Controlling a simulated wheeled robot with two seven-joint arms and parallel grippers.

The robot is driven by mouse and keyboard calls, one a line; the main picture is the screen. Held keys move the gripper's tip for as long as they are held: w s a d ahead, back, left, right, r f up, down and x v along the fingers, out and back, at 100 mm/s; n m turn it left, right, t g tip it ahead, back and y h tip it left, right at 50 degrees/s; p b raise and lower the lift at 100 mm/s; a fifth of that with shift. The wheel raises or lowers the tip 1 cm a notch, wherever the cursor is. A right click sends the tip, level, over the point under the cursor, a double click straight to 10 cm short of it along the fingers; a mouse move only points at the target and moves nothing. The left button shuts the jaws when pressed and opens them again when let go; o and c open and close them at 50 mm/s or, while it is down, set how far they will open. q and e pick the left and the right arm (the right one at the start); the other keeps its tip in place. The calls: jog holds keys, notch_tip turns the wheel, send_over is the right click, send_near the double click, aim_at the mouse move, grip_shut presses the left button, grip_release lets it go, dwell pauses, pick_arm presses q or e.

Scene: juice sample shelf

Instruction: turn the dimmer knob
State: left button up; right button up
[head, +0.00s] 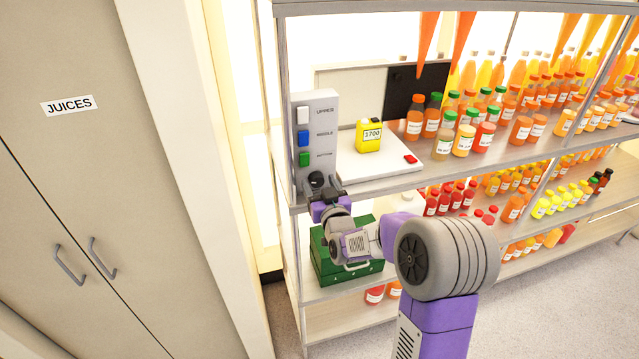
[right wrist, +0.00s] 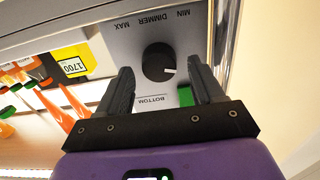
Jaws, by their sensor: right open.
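The dimmer knob (right wrist: 158,62) is round and black, with a white mark pointing right in the right wrist view, below the MIN label. It sits on the grey panel (head: 322,122), with its lettering upside down in the right wrist view. My right gripper (right wrist: 161,72) is open, one finger to each side of the knob in that view. I see no finger clearly touching it. In the head view my right gripper (head: 325,190) is at the panel's lower end, and the knob is hard to tell from the dark fingers. My left gripper is not in view.
The panel carries white (head: 303,115), blue (head: 304,132) and green (head: 305,159) switches. A yellow 1700 container (head: 369,136) stands on a white board beside it. Juice bottles fill the shelves at right. A green case (head: 330,266) sits below my right gripper.

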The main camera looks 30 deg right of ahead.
jog(key=shift+w+d, duration=0.1)
jog(key=shift+w, duration=0.2)
jog(key=c, duration=1)
jog(key=shift+f+n+b, duration=0.15)
jog(key=shift+n+b, duration=0.55)
jog(key=shift+b, duration=0.15)
jog(key=shift+c, duration=0.2)
jog(key=shift+n+b, duration=0.3)
jog(key=shift+n, duration=0.4)
